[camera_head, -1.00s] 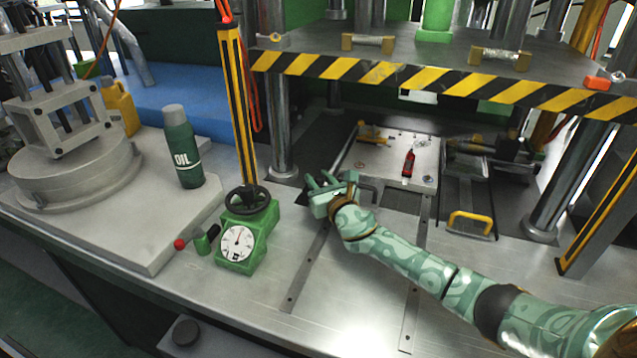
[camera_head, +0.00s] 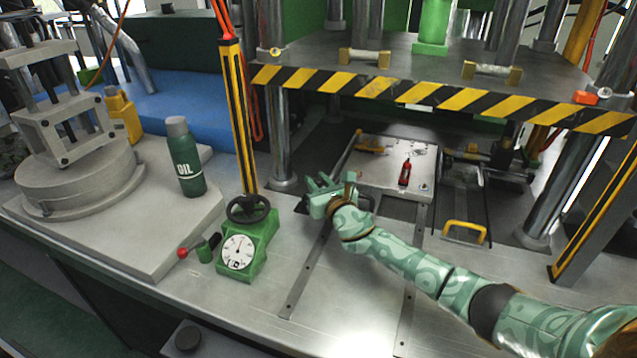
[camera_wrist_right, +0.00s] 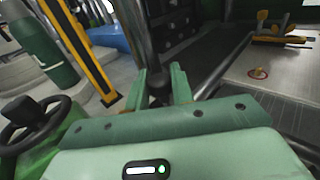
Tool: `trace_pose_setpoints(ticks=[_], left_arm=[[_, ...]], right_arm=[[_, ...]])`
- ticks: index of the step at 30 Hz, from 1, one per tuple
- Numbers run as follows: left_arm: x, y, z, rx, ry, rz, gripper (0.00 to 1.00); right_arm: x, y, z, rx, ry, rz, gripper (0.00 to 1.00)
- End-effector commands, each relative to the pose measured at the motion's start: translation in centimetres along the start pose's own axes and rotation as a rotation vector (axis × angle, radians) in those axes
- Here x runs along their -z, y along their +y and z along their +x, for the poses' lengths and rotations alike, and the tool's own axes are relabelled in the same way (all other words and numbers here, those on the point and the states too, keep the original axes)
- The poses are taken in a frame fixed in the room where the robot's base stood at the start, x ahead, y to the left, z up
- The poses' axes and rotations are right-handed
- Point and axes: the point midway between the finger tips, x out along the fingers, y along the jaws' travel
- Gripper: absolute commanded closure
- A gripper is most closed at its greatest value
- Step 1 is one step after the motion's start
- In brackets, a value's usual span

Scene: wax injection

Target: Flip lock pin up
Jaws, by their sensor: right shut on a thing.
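My right gripper (camera_head: 318,184) is at the left front of the pale mold plate, low over the steel table. In the right wrist view its two green fingers (camera_wrist_right: 161,84) stand on either side of a small dark knob-like piece (camera_wrist_right: 158,90), shut on it. This piece may be the lock pin; its lower part is hidden by the gripper body. In the head view the fingers and hand mostly cover it, so whether it lies flat or tilts cannot be told. My left gripper is not in view.
The pale plate (camera_head: 378,180) carries a small red bottle (camera_head: 405,172). A steel column (camera_head: 281,140) stands just behind my gripper. A striped press edge (camera_head: 440,96) hangs above. A green gauge (camera_head: 238,251) with a handwheel stands left. A yellow handle (camera_head: 465,228) is right.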

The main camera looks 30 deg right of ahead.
Motion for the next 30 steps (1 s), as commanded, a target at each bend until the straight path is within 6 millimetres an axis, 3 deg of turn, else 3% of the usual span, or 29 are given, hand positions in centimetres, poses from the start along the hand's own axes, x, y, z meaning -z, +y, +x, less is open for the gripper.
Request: trace_pose_setpoints(ticks=[1, 2, 14, 17, 30], left_arm=[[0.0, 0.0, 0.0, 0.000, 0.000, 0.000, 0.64], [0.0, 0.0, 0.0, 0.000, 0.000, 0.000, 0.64], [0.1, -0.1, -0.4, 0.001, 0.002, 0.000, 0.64], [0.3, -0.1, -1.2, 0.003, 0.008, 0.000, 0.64], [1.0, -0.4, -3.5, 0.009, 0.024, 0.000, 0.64]], right_arm=[[-0.6, -0.1, 0.1, 0.002, -0.011, 0.000, 1.00], [-0.6, -0.1, 0.2, 0.002, -0.011, 0.000, 0.69], [-0.5, -0.1, -0.8, 0.001, -0.007, -0.001, 0.69], [-0.6, 0.0, -2.6, 0.000, -0.006, -0.001, 0.69], [-0.4, 0.0, -13.8, 0.001, -0.007, -0.002, 0.69]])
